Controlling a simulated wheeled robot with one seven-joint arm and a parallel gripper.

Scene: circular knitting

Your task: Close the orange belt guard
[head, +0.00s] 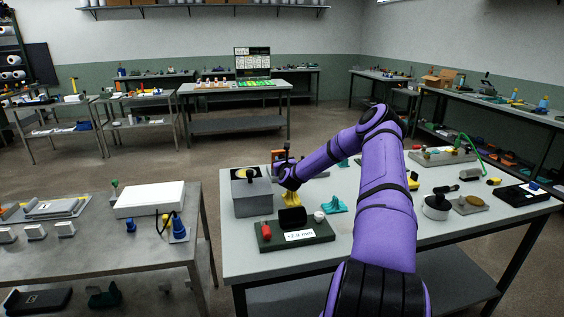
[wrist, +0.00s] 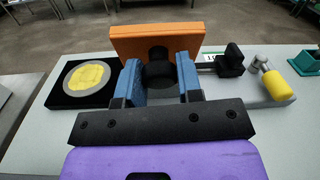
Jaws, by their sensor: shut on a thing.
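The orange belt guard (wrist: 130,42) is a flat orange panel with a black round knob (wrist: 158,66) on the side facing me, in the wrist view. The panel stands up behind my gripper (wrist: 160,80), and its lower part is hidden by the fingers. My gripper's two blue fingers are on either side of the knob and shut on it. In the head view the guard (head: 277,154) shows only as a small orange patch beside my gripper (head: 284,163), behind the grey box. The guard's hinge is not visible.
A grey box (head: 254,198) with a yellow disc on its dark top stands left of my gripper. A dark green base (head: 320,233) with a "+2.0 mm" label is in front. In the wrist view, a yellow cylinder (wrist: 278,88) and a black block (wrist: 230,62) are on the right.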

